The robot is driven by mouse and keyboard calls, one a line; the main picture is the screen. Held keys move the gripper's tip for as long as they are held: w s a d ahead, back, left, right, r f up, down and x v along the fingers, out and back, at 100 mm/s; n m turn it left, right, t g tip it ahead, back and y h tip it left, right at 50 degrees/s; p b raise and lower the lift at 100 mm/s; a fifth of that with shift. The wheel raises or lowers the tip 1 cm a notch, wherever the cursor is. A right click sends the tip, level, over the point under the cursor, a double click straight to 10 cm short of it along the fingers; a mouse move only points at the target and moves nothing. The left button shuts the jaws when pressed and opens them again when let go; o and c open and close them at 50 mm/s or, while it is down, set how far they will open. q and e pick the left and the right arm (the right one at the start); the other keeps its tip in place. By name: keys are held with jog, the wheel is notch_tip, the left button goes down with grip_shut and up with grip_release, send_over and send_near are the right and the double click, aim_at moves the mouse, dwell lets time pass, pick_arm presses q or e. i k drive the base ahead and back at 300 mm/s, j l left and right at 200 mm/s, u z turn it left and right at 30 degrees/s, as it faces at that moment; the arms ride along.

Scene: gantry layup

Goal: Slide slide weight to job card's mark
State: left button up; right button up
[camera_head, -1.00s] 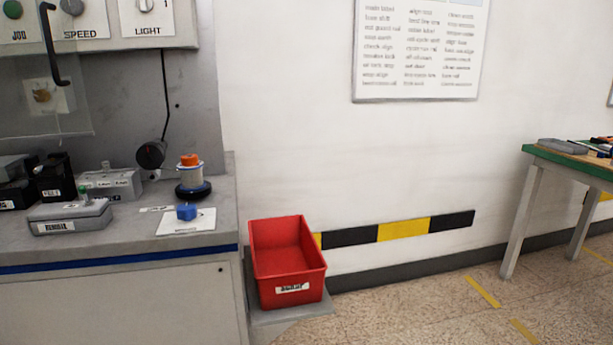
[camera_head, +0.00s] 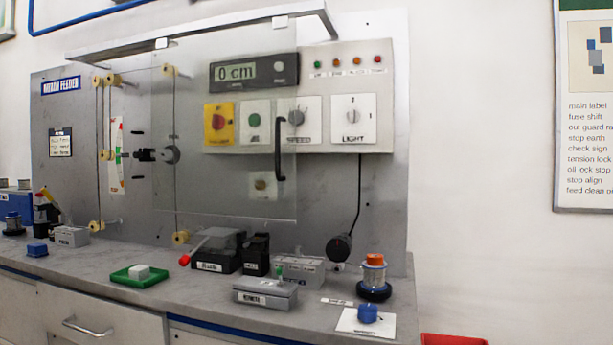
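Neither of my grippers shows in the head view. A grey upright machine panel (camera_head: 350,215) stands at the back of the bench, behind a clear cover (camera_head: 225,150) with a black handle (camera_head: 281,148). A dark cylindrical part (camera_head: 146,155) sticks out beside a pale strip with coloured bands (camera_head: 117,155). I cannot tell for sure whether this part is the slide weight. A small printed card (camera_head: 60,142) is on the panel's left; its text is too small to read, so I cannot confirm it is the job card. The display (camera_head: 254,71) reads 0 cm.
The grey bench (camera_head: 190,296) holds a green tray (camera_head: 122,279) with a pale block, a red-handled black box (camera_head: 214,251), a grey box (camera_head: 265,293), an orange-topped spool (camera_head: 374,277) and a blue block (camera_head: 367,313) on a white card. A red bin (camera_head: 453,340) edges in below.

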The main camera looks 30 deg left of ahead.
aim_at(143, 155)
jog(key=k+u, duration=0.1)
jog(key=u, duration=1.25)
